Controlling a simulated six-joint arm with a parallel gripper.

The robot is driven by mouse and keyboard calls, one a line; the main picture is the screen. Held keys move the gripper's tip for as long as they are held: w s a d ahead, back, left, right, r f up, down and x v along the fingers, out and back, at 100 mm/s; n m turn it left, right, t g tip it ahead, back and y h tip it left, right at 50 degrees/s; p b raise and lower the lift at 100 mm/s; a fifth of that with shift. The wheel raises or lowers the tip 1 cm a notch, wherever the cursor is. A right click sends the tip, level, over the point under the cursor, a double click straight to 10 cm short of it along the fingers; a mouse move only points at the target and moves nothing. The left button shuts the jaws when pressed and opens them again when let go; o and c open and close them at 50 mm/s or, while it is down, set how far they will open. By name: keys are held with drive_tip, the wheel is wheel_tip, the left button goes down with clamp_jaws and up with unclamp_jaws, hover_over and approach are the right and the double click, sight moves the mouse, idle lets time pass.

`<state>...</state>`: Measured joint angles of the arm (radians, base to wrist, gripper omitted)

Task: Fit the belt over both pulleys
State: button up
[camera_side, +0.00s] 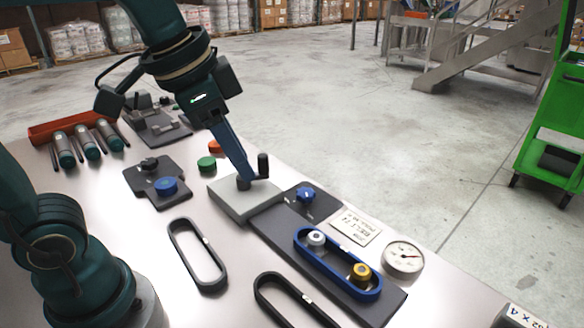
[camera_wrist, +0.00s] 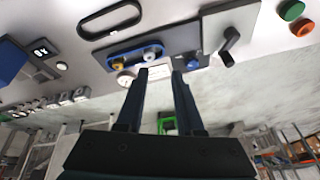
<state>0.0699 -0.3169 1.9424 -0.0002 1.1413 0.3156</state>
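The blue belt (camera_side: 322,271) loops around both the silver pulley (camera_side: 316,238) and the yellow pulley (camera_side: 361,271) on a dark base plate (camera_side: 273,228). I cannot tell if it sits in their grooves. The belt also shows in the wrist view (camera_wrist: 128,45), beyond the fingertips. My gripper (camera_side: 245,180) is over the pale block (camera_side: 233,203) at the plate's far end, beside the upright black crank handle (camera_side: 263,167). In the wrist view my gripper (camera_wrist: 160,74) has its fingers apart with nothing between them; the crank handle (camera_wrist: 229,42) is outside them, to the right.
Black belts lie loose on the table, one at the left (camera_side: 176,245) and one at the front (camera_side: 268,298). A blue knob (camera_side: 305,194), label card (camera_side: 355,225) and round gauge (camera_side: 403,257) are near the plate. A switch box (camera_side: 150,188) and buttons (camera_side: 206,163) stand behind.

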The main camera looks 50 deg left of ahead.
drive_tip(key=s+a+f+n+t, duration=0.1)
drive_tip(key=s+f+n, duration=0.3)
drive_tip(key=s+f, duration=0.1)
drive_tip(key=shift+s+a+f, duration=0.25)
drive_tip(key=shift+s+a, duration=0.05)
drive_tip(key=shift+s, duration=0.35)
